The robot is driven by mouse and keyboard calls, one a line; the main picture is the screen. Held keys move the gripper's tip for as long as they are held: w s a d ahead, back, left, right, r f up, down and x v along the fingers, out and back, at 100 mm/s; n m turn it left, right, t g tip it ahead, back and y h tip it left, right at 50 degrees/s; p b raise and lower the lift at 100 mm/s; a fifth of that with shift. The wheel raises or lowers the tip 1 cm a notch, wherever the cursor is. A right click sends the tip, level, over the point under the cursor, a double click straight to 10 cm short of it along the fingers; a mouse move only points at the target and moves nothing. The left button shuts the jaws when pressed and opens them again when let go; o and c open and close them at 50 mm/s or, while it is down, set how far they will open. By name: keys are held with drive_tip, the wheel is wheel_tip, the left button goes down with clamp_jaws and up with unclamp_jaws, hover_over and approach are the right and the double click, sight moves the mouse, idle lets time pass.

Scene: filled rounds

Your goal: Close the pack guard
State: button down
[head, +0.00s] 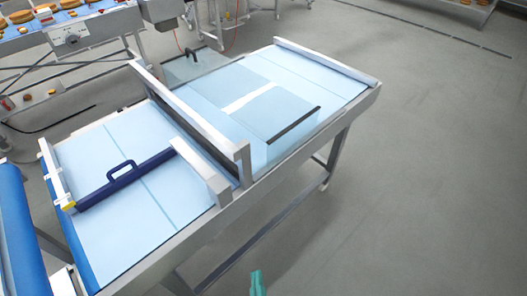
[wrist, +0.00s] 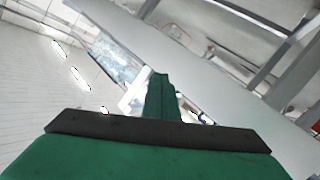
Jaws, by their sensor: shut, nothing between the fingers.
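A long steel table with a pale blue bed (head: 330,72) stands in the head view. A clear, see-through panel (head: 205,66) with a black handle (head: 190,53) shows at its far side, beyond the upright frame (head: 190,118). It looks like the guard; I cannot tell how far it stands open. A dark strip (head: 295,125) lies over the bed near the side closest to me. My gripper (head: 257,283) shows only as green fingertips at the bottom edge, apart from the table. In the wrist view my green fingers (wrist: 159,98) are shut and empty.
A dark blue bar (head: 140,177) with a looped handle lies across the table's left part. A blue roller (head: 20,235) is at the left edge. A line with buns (head: 70,5) stands behind. The grey floor (head: 430,150) at right is clear.

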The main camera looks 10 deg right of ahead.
drive_tip(key=w+d+r+n+h, duration=0.1)
drive_tip(key=w+d+r+n, duration=0.1)
drive_tip(key=w, duration=0.8)
drive_tip(key=w+d+r+n+t, duration=0.1)
drive_tip(key=w+r+n, duration=0.4)
drive_tip(key=w, duration=0.5)
drive_tip(key=w+d+r+n+h, duration=0.1)
drive_tip(key=w+d+r+n, duration=0.2)
drive_tip(key=w+r, duration=0.3)
drive_tip(key=shift+w+d+r+n+t+h, duration=0.15)
drive_tip(key=shift+w+r+n+t+h, duration=0.2)
drive_tip(key=shift+w, duration=1.65)
drive_tip(key=shift+f, duration=0.15)
drive_tip(key=shift+w, duration=0.1)
